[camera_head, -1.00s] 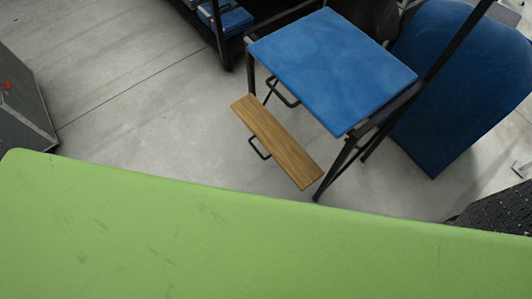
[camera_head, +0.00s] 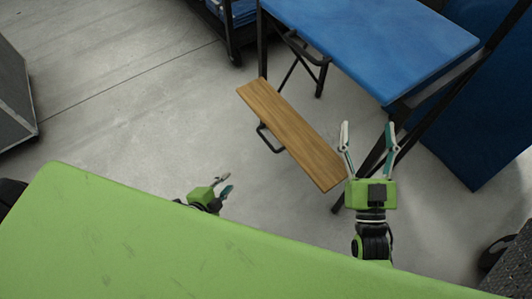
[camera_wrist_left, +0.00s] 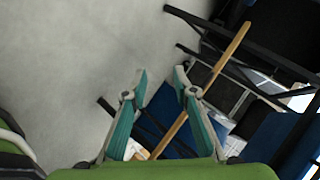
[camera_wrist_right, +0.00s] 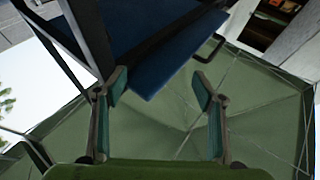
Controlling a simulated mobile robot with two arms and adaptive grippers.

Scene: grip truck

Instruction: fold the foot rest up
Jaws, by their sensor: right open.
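The foot rest (camera_head: 290,132) is a brown wooden board that sticks out below the blue seat of a black-framed chair, with a black loop (camera_head: 268,138) at its near long edge. In the left wrist view, the board (camera_wrist_left: 222,62) shows as a thin slanted strip, partly hidden by a finger. My left gripper (camera_head: 224,183) is open and empty, left of and nearer than the board, apart from it. My right gripper (camera_head: 368,138) is open beside the board's right end, in front of the chair's leg. Whether it touches the board is unclear.
The blue seat (camera_head: 385,40) is above and behind the board. A green surface (camera_head: 150,245) fills the front. A grey box (camera_head: 12,100) stands at the left, a dark rack (camera_head: 232,30) at the top, and a large blue panel (camera_head: 475,125) at the right. The floor left of the board is clear.

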